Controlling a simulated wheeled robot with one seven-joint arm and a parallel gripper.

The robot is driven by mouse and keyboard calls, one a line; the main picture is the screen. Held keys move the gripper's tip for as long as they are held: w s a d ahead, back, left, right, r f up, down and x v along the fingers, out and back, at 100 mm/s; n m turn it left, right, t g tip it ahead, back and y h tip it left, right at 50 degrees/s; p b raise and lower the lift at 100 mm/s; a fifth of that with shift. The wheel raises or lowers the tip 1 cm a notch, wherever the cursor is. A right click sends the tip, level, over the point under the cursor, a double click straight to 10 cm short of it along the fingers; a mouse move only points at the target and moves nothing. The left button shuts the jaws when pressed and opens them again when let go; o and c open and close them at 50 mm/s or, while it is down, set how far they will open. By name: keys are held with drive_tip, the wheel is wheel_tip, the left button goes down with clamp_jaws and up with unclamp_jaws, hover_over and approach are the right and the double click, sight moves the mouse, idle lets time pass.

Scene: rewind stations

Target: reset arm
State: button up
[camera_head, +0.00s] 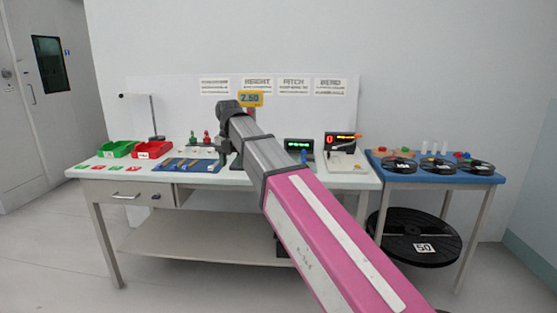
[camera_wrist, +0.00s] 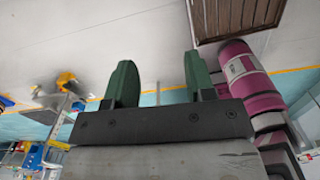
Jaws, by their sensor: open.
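My gripper (camera_wrist: 156,85) shows in the wrist view with its two green fingers apart and nothing between them. My own pink arm link also shows at the right of the wrist view.
A blue table (camera_head: 440,176) at right carries black reels. A large black reel (camera_head: 400,243) sits below. Floor at left is clear.

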drive_tip(key=d+f+m, duration=1.7)
drive_tip(key=d+f, duration=0.3)
drive_tip(key=f, duration=0.4)
drive_tip(key=s+d+f+m, duration=1.1)
drive_tip(key=d+f+m, duration=0.4)
drive_tip(key=f+m, duration=0.1)
drive_tip(key=shift+s+d+m, duration=0.15)
drive_tip(key=shift+s+m, duration=0.05)
drive_tip(key=shift+m, duration=0.5)
drive_tip(key=shift+f, duration=0.1)
